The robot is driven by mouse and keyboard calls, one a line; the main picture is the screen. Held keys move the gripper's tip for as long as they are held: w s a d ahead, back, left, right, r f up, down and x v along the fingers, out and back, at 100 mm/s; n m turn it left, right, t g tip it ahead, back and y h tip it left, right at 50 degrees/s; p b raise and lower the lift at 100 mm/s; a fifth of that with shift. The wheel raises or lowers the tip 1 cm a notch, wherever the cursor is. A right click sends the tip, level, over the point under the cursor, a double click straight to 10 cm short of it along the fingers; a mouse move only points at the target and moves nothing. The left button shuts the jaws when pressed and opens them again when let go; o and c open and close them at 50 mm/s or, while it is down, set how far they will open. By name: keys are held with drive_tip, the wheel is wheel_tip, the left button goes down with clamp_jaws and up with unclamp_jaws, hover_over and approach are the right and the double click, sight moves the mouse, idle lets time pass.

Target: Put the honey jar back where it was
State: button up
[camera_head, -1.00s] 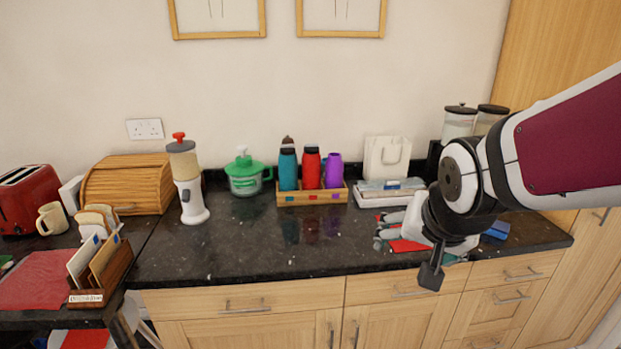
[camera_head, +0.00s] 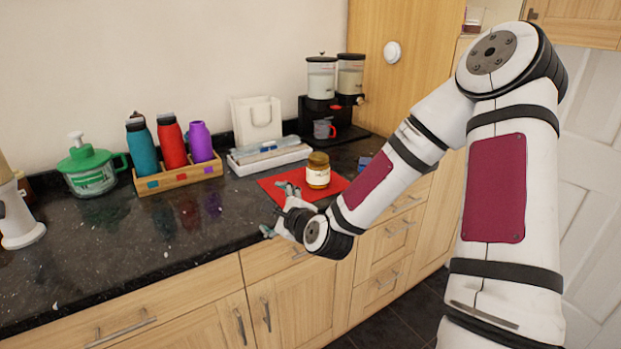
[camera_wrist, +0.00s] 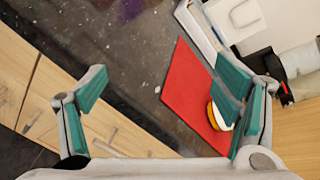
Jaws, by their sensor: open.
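The honey jar (camera_head: 318,170) stands upright on a red mat (camera_head: 271,187) near the counter's front edge. It is amber with a pale label and an olive-gold lid. My gripper (camera_head: 278,208) is at the mat's front left, left of the jar, open and empty. In the wrist view the gripper (camera_wrist: 160,100) has its teal fingers wide apart. The jar (camera_wrist: 216,117) shows there partly hidden behind the right finger, on the red mat (camera_wrist: 186,92). The jar is not between the fingers.
Behind the mat are a white tray (camera_head: 270,161) and a white bag (camera_head: 257,120). A black dispenser stand (camera_head: 330,113) with two canisters stands at the back right. A wooden bottle rack (camera_head: 180,178) is left. The counter (camera_head: 130,245) has free room in front of the rack.

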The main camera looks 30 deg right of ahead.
sight(317, 173)
drive_tip(key=d+m+h, duration=0.1)
drive_tip(key=d+m, duration=0.1)
drive_tip(key=m, duration=0.1)
drive_tip(key=w+d+m+t+h+b, duration=0.1)
drive_tip(key=d+m, duration=0.2)
drive_tip(key=d+m+t+h+b, duration=0.1)
drive_tip(key=d+m+h, duration=0.1)
drive_tip(key=shift+w+d+f+m, duration=0.2)
drive_tip(key=shift+d+m, duration=0.1)
drive_tip(key=shift+m, duration=0.1)
drive_tip(key=s+d+m+h+b, duration=0.1)
drive_tip(key=d+m+h+b, duration=0.1)
drive_tip(key=d+m+h, duration=0.3)
drive_tip(key=shift+m+y, duration=0.6)
drive_tip(key=x, duration=0.5)
drive_tip(key=d+x, duration=0.1)
drive_tip(key=x, duration=0.2)
drive_tip(key=shift+d+r, duration=0.1)
drive_tip(key=shift+r, duration=0.3)
drive_tip(key=shift+d+f+b+x, duration=0.1)
drive_tip(key=shift+f+b+x, duration=0.05)
drive_tip(key=shift+x, duration=0.75)
drive_tip(key=shift+d+f+b+x, duration=0.1)
drive_tip(key=shift+f+b+x, duration=0.1)
drive_tip(key=shift+x, duration=0.7)
drive_tip(key=shift+d+f+b+x, duration=0.1)
drive_tip(key=shift+b+x, duration=0.05)
drive_tip(key=shift+x, duration=0.75)
drive_tip(key=shift+s, duration=0.15)
